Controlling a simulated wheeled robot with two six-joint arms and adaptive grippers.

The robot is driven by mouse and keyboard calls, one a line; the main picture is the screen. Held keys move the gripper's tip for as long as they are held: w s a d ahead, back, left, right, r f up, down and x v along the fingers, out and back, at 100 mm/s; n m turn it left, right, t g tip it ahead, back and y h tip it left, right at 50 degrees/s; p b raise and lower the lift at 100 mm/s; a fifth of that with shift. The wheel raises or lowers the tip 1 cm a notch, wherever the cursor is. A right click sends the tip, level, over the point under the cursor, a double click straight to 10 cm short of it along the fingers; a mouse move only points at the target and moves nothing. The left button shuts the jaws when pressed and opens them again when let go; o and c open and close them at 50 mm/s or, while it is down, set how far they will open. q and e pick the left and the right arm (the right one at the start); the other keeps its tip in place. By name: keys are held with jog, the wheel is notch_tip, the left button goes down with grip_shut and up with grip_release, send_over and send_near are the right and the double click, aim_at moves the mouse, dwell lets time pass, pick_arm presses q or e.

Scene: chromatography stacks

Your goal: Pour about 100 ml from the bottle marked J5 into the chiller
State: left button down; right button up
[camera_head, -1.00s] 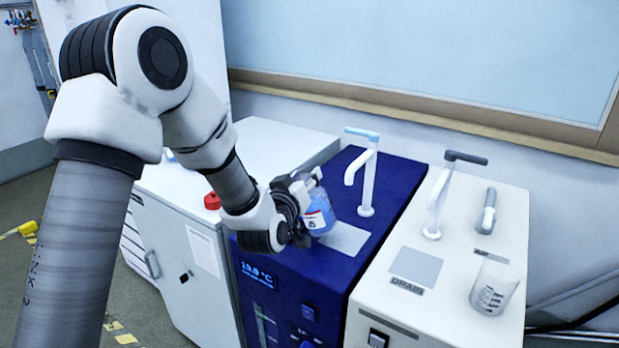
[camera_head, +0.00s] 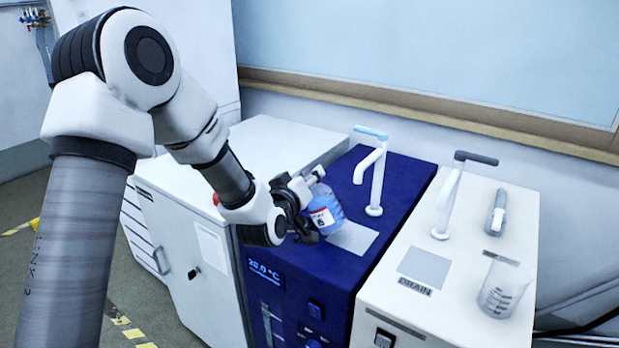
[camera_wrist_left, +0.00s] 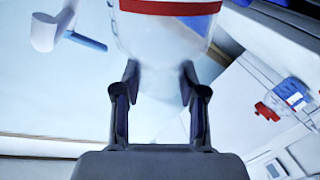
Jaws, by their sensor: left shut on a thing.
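A clear bottle (camera_head: 326,212) with blue liquid and a white-and-red label is held above the dark blue unit, which has a temperature display and is the chiller (camera_head: 401,188). The label mark is too small to read. My left gripper (camera_head: 305,196) is shut on the bottle, which leans with its neck toward the upper left. A grey plate (camera_head: 353,238) lies on the chiller top, right beside the bottle in the picture. In the left wrist view the bottle (camera_wrist_left: 165,45) sits between the fingers (camera_wrist_left: 160,95). My right gripper is not in view.
A white tap with a light blue handle (camera_head: 374,180) stands behind the bottle. The cream unit marked DRAIN (camera_head: 410,312) carries a dark-handled tap (camera_head: 447,200) and a beaker (camera_head: 503,288). A white cabinet (camera_head: 262,150) stands left. A red object (camera_wrist_left: 267,111) lies near another bottle (camera_wrist_left: 291,95).

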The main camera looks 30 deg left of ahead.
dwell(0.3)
pick_arm(q)
jog(key=shift+a+f+n, duration=0.1)
jog(key=shift+f+n, duration=0.1)
jog(key=shift+n, duration=0.3)
jog(key=shift+a+f+n+h+b, duration=0.1)
jog(key=shift+f+n+h+b, duration=0.2)
jog(key=shift+n+b, duration=0.15)
jog(key=shift+f, duration=0.1)
jog(key=shift+a+f+n, duration=0.1)
jog(key=shift+f+n, duration=0.2)
jog(key=shift+n, duration=0.25)
jog(key=shift+b, duration=0.35)
jog(key=shift+a+f+n, duration=0.15)
jog(key=shift+f+n, duration=0.3)
jog(key=shift+n, duration=0.05)
